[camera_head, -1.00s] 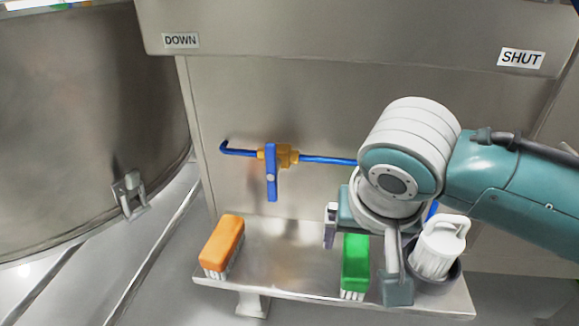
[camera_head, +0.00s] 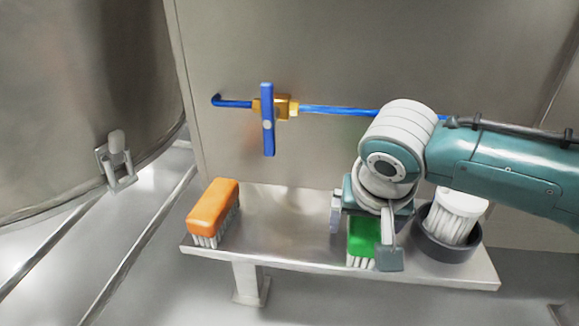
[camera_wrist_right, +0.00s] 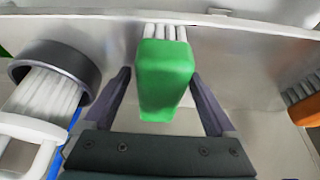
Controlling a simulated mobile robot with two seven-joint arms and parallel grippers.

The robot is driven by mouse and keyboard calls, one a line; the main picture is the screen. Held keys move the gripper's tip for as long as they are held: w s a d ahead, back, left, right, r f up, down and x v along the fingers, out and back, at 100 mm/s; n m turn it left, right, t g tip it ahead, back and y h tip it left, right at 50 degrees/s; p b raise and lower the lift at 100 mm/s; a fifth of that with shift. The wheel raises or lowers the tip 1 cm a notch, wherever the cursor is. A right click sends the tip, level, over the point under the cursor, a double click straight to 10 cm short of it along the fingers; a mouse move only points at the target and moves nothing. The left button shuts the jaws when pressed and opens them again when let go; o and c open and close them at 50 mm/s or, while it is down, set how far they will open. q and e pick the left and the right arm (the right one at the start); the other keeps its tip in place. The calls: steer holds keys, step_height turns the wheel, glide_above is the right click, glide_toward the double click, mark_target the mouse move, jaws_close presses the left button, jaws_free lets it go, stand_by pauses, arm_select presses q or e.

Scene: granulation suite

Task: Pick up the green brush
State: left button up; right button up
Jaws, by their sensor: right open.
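The green brush (camera_head: 362,238) sits on the metal shelf (camera_head: 300,262), bristles down, partly hidden by my right gripper in the head view. My right gripper (camera_head: 362,242) is open, with one finger on each side of the brush. In the right wrist view the green brush (camera_wrist_right: 165,78) lies between the two dark fingers of my right gripper (camera_wrist_right: 165,92), with a visible gap on each side. My left gripper is in neither view.
A dark round bowl (camera_head: 447,240) holding a white brush (camera_head: 457,212) stands close to the right of the gripper. An orange brush (camera_head: 213,207) sits at the shelf's left end. A blue-handled valve (camera_head: 268,120) is on the wall behind. The shelf between the brushes is clear.

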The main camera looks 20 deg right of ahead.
steer(key=shift+f, duration=0.2)
stand_by(0.6)
jaws_close()
stand_by(0.7)
